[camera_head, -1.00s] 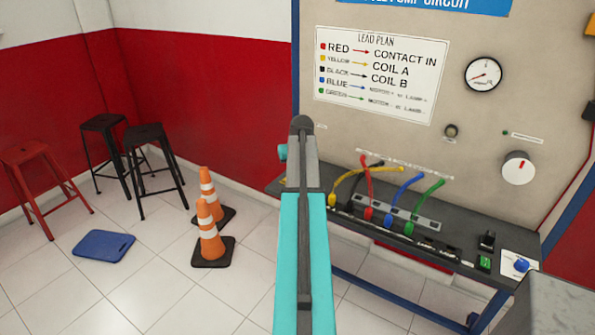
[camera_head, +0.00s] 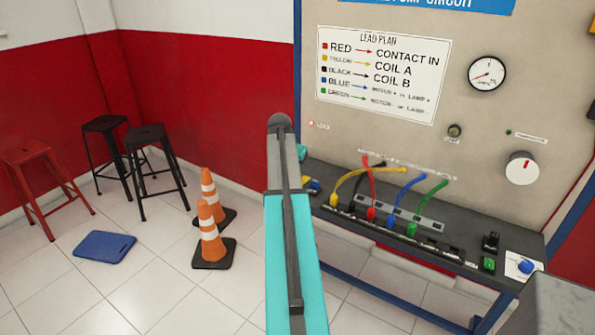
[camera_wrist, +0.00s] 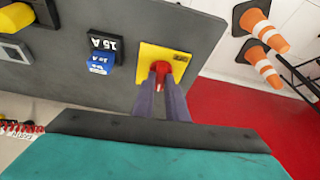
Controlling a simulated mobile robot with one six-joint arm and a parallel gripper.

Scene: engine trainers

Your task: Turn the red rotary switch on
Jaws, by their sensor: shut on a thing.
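The red rotary switch (camera_wrist: 161,67) sits on a yellow plate (camera_wrist: 178,58) on the dark bench top in the wrist view. My gripper (camera_wrist: 163,78) is at the switch, its two grey fingers shut on the red knob. The fingers cover part of the knob, so its pointer direction cannot be read. In the head view my arm hides the switch and the fingers.
A black 15 A block (camera_wrist: 105,43) and a blue block (camera_wrist: 100,62) lie left of the plate. In the head view, coloured leads (camera_head: 371,195) stand on the bench below a panel with a gauge (camera_head: 486,74). Traffic cones (camera_head: 211,236) stand on the floor.

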